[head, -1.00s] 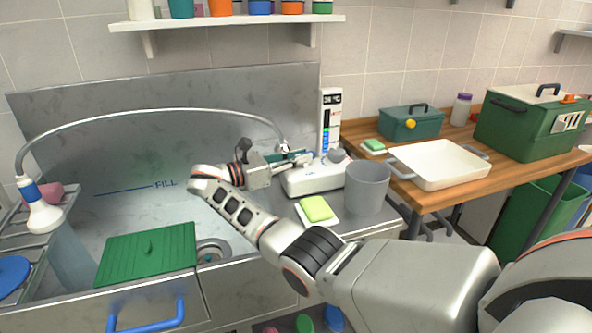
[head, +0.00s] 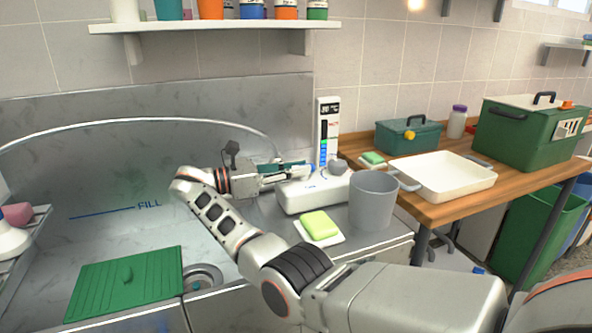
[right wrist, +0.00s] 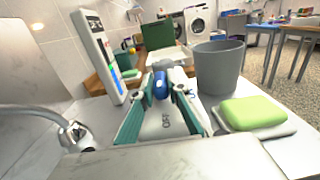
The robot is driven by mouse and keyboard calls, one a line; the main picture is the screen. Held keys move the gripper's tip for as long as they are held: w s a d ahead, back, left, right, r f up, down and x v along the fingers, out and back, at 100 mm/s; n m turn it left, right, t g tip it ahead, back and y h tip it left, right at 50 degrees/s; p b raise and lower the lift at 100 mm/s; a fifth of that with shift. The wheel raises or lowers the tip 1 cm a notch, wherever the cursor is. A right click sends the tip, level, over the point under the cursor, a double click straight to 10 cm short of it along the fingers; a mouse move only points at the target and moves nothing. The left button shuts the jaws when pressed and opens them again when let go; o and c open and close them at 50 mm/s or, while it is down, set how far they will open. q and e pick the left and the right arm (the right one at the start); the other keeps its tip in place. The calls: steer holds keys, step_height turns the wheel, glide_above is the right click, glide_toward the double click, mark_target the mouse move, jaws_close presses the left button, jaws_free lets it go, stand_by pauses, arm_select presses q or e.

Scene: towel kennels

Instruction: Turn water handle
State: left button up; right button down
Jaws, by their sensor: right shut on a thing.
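The white tap unit (head: 318,193) stands on the steel counter beside the sink, with a small grey knob on top. Its blue handle (right wrist: 161,85) shows between my right gripper's fingertips in the right wrist view. My right gripper (head: 296,171) reaches in from the left over the unit, and its green-edged fingers are shut on the blue handle. The fingers hide part of the handle in the head view. My left gripper is in neither view.
A tall display panel (head: 328,130) stands behind the unit. A grey cup (head: 373,202) and a green sponge (head: 319,223) on a white dish stand close in front and to the right. A green drain board (head: 125,284) lies in the sink. A hose (head: 130,124) arches behind my arm.

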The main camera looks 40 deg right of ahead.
steer(key=c, duration=2)
jaws_free()
steer(key=shift+o, duration=0.2)
step_height(320, 180, up, 10)
